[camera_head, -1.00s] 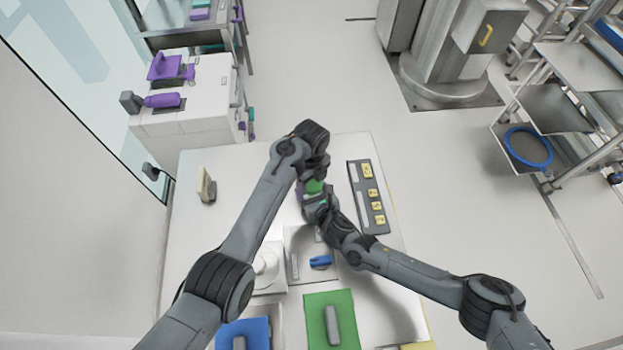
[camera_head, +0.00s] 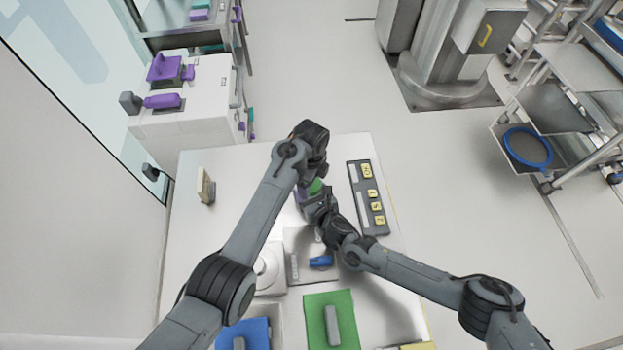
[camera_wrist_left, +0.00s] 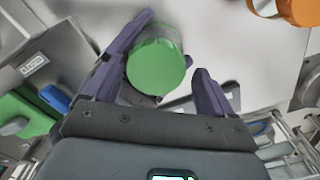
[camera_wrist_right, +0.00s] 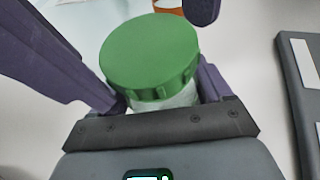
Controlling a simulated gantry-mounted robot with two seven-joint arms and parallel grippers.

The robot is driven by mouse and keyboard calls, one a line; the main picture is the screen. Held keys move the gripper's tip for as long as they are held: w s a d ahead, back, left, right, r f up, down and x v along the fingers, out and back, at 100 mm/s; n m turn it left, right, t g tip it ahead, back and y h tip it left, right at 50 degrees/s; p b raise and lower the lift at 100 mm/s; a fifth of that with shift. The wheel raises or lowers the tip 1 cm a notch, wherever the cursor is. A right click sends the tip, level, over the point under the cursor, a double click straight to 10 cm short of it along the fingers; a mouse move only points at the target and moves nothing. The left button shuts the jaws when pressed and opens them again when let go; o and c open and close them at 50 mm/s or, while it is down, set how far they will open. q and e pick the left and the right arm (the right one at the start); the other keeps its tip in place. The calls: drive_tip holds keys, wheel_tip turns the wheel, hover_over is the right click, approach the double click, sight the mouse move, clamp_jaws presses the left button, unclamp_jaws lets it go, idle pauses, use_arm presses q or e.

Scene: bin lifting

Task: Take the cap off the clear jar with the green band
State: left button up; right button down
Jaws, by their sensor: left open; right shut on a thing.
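The clear jar (camera_wrist_right: 182,98) shows in the right wrist view, with its green cap (camera_wrist_right: 150,55) on top. My right gripper (camera_head: 317,197) is shut on the jar below the cap. My left gripper (camera_wrist_left: 172,50) is open above the jar, and its purple fingers stand on either side of the cap (camera_wrist_left: 157,66) in the left wrist view. I cannot tell whether they touch it. In the head view the cap (camera_head: 315,186) shows as a small green patch between the grippers; most of the jar is hidden, and its green band cannot be made out.
A dark panel with yellow labels (camera_head: 357,213) lies right of the grippers. A blue-handled item (camera_head: 320,262), a green mat (camera_head: 317,318) and a blue mat (camera_head: 259,325) are nearer me. A beige block (camera_head: 204,186) stands at the left. An orange-topped container (camera_wrist_left: 300,10) is near the jar.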

use_arm(q)
wheel_tip(320, 180, up, 4)
drive_tip(key=shift+f, duration=0.2)
drive_tip(key=shift+r, duration=0.45)
drive_tip(key=shift+c, duration=0.4)
wheel_tip(320, 180, up, 3)
drive_tip(key=m, duration=0.5)
drive_tip(key=shift+m, duration=0.4)
drive_tip(key=shift+f+m, duration=0.15)
drive_tip(key=shift+m, duration=0.15)
drive_tip(key=shift+f, duration=3.7)
